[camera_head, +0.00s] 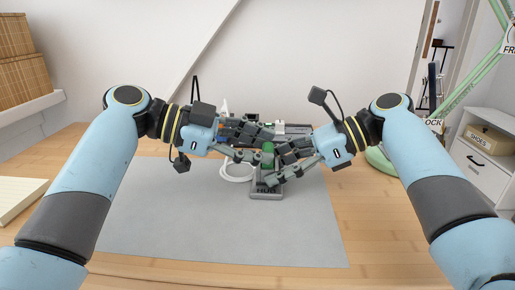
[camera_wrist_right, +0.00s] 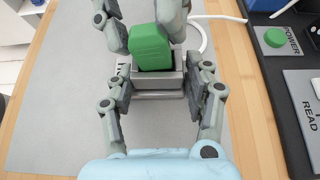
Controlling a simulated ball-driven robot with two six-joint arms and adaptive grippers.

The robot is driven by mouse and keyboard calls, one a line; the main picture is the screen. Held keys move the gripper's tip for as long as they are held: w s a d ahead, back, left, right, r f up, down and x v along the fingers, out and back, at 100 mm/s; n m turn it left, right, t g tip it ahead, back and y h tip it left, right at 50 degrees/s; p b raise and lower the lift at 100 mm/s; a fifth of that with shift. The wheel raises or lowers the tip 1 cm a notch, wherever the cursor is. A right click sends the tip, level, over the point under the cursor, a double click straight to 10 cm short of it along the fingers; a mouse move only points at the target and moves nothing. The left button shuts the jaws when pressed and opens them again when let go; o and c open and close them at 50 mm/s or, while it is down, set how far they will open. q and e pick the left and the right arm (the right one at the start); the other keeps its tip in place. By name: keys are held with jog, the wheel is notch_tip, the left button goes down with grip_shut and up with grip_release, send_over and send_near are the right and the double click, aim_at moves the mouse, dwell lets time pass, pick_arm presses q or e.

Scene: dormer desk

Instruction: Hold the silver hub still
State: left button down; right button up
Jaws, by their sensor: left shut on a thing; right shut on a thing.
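The silver hub (camera_wrist_right: 158,83) sits low between the fingers of my right gripper (camera_head: 272,174) in the right wrist view, with its sides partly covered by them. In the head view it is mostly hidden behind the fingers, above a grey stand (camera_head: 266,194) with lettering on its front. My right gripper is shut on the hub. A green block (camera_wrist_right: 150,46) is upright at the hub's top; it also shows in the head view (camera_head: 268,148). My left gripper (camera_head: 259,155) is shut on the green block. Whether the block touches the hub inside is hidden.
A grey mat (camera_head: 190,215) covers the wooden desk, with clear room in front. A white cable (camera_head: 233,174) loops left of the stand. A dark panel with a green POWER button (camera_wrist_right: 274,38) lies right in the wrist view. Drawers (camera_head: 482,165) stand far right.

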pick_arm(q)
jog(key=shift+r, duration=0.2)
jog(key=shift+s+r, duration=0.2)
jog(key=shift+r, duration=2.15)
pick_arm(e)
jog(key=o, duration=0.9)
jog(key=shift+o, duration=0.2)
